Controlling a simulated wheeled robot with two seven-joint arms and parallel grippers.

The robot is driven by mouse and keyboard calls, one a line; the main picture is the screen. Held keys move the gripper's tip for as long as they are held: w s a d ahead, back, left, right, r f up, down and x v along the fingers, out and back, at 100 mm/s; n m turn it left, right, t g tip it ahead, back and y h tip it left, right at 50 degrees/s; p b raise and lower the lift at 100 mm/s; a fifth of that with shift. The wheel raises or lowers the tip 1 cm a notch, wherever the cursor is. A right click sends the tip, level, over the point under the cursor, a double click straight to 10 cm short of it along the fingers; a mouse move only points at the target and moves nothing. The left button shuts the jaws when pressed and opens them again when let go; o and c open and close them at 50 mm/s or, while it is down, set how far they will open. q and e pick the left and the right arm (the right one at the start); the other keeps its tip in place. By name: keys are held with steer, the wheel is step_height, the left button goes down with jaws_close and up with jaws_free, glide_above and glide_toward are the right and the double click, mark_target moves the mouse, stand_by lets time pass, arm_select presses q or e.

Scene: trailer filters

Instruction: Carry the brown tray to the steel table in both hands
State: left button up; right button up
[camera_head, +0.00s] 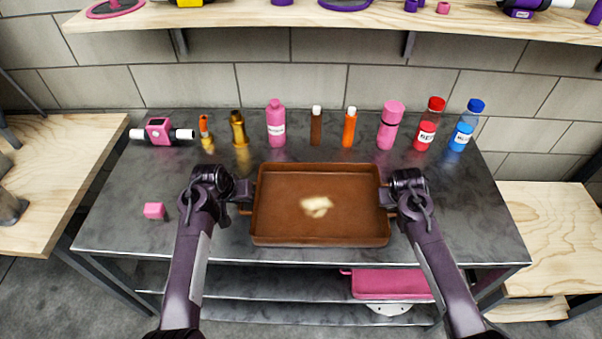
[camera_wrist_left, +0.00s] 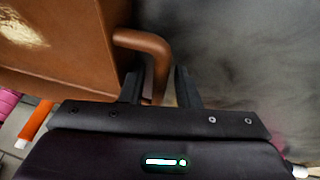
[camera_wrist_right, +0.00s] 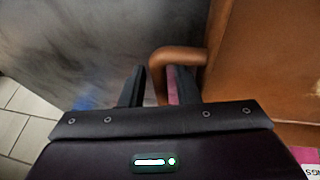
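The brown tray (camera_head: 320,236) is level over the front middle of the grey steel table (camera_head: 110,215). I cannot tell whether it rests on the top or hangs just above it. A pale, shiny patch shows on its floor. My left gripper (camera_head: 240,195) is at the tray's left handle; in the left wrist view its fingers (camera_wrist_left: 160,88) are closed around the brown handle (camera_wrist_left: 145,42). My right gripper (camera_head: 390,195) is at the right handle; in the right wrist view its fingers (camera_wrist_right: 160,88) are closed around that handle (camera_wrist_right: 178,54).
Several bottles stand in a row behind the tray, including a pink bottle (camera_head: 276,125) and a blue bottle (camera_head: 466,125). A pink cube (camera_head: 154,210) lies left of my left gripper. A wooden shelf (camera_head: 300,44) is above. Wooden tables flank both sides.

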arm_select(q)
steer(key=o, duration=0.8)
steer(key=shift+d, duration=0.1)
steer(key=shift+o, duration=0.2)
steer(key=shift+d, duration=0.1)
